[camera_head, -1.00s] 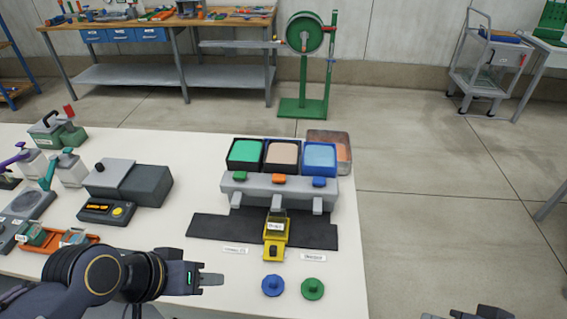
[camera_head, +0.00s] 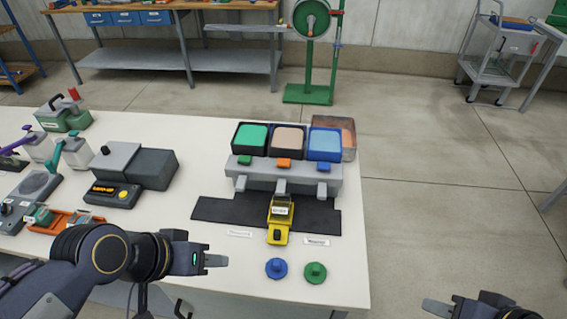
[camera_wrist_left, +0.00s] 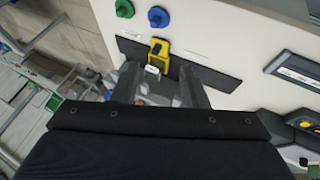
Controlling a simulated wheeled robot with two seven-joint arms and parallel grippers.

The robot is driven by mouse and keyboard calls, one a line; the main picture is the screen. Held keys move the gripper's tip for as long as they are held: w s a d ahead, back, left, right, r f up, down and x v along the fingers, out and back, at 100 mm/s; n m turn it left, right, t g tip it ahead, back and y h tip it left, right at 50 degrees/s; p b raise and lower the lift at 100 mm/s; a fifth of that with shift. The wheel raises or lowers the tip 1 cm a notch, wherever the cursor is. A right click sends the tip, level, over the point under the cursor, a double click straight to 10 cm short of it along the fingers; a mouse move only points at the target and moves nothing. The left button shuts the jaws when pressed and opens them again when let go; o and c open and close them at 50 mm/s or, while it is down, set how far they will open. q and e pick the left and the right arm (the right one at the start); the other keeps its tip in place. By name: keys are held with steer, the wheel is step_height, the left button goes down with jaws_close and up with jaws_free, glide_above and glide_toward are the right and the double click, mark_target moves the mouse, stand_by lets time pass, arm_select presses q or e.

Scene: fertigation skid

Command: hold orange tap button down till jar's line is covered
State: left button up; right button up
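The orange tap button (camera_head: 283,163) is the middle of three buttons on the grey dispenser block (camera_head: 262,175), below the tan tank (camera_head: 283,139). A small jar with a white label (camera_head: 281,209) sits in a yellow holder (camera_head: 278,236) on the dark mat (camera_head: 225,210), near the middle spout (camera_head: 281,187). The jar's line and fill level are too small to read. In the left wrist view the yellow holder (camera_wrist_left: 159,50) shows beyond the fingers. My left gripper (camera_head: 214,261) is open and empty, left of and nearer than the holder. My right gripper (camera_head: 452,305) is at the bottom right, partly cut off.
Green (camera_head: 244,160) and blue (camera_head: 324,167) buttons flank the orange one. A blue knob (camera_head: 276,268) and a green knob (camera_head: 315,272) lie at the table's front. A grey device with a display (camera_head: 112,193) and an orange tray (camera_head: 67,221) stand left.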

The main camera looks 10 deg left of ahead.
arm_select(q)
steer(key=shift+c, duration=0.4)
jaws_close()
stand_by(1.3)
